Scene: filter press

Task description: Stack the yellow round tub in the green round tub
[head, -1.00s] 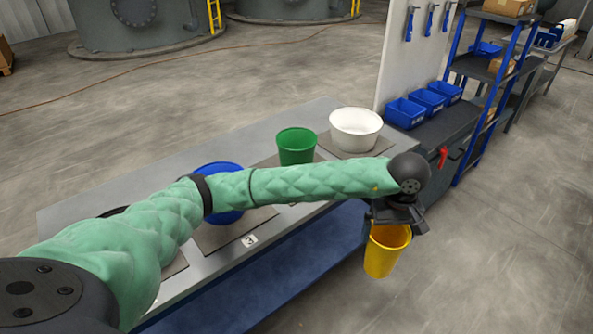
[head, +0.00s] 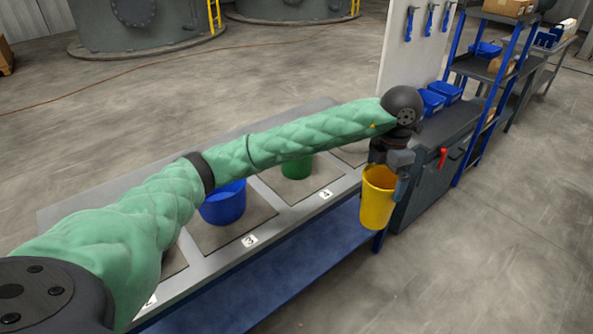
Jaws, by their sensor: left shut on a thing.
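The yellow round tub (head: 377,205) hangs upright from my left gripper (head: 389,170), which is shut on its rim. The tub is in front of the table's front edge, near the right end, clear of the table. The green round tub (head: 297,168) stands on a mat on the table, left of and behind the yellow tub. My left forearm crosses in front of it and hides its upper part and opening. My right gripper is not in view.
A blue tub (head: 224,204) stands on the mat (head: 228,234) by the label 3, partly behind my arm. The white tub is hidden by my arm. Blue bins (head: 443,92) sit on a dark workbench at the right, beside a blue-framed shelf (head: 489,75).

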